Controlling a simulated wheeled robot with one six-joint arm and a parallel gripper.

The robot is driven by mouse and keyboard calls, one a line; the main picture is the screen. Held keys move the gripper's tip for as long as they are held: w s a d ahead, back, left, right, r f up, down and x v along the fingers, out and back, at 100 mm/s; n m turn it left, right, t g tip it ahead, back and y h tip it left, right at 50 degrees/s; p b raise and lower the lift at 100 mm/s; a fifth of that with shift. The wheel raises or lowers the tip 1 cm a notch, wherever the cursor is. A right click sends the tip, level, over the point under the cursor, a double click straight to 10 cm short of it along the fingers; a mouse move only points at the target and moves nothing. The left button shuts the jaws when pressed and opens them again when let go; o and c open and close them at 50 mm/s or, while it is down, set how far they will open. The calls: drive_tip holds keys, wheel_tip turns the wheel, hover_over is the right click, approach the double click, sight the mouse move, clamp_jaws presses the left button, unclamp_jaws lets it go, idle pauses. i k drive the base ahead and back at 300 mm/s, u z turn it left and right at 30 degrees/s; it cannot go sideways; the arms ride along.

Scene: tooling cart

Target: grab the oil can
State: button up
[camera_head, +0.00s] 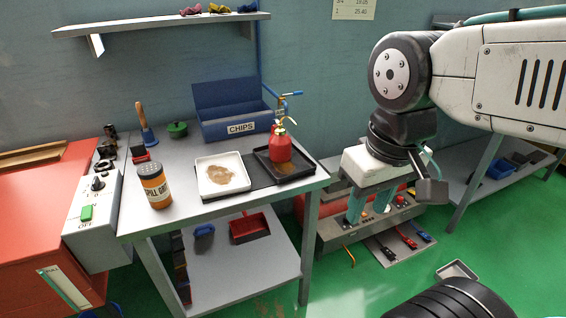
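The oil can (280,143) is red with a thin brass-coloured spout and top. It stands upright in a shallow black tray (310,168) at the right side of the grey cart top. My gripper (369,212) hangs to the right of the cart and of the can, pointing down. Its two teal fingers are spread apart with nothing visible between them. It is clear of the can.
A white tray (204,187) with brown grit sits left of the black tray. A blue CHIPS bin (241,127) stands behind them, with a blue-handled tap beside it. An orange SPILL tub (154,188), a plunger (147,131) and a green-lidded pot (177,129) stand further left.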

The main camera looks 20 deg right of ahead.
sight(279, 143)
drive_tip(key=k, duration=0.5)
drive_tip(key=u, duration=0.65)
drive_tip(key=i, duration=1.3)
drive_tip(key=z, duration=0.2)
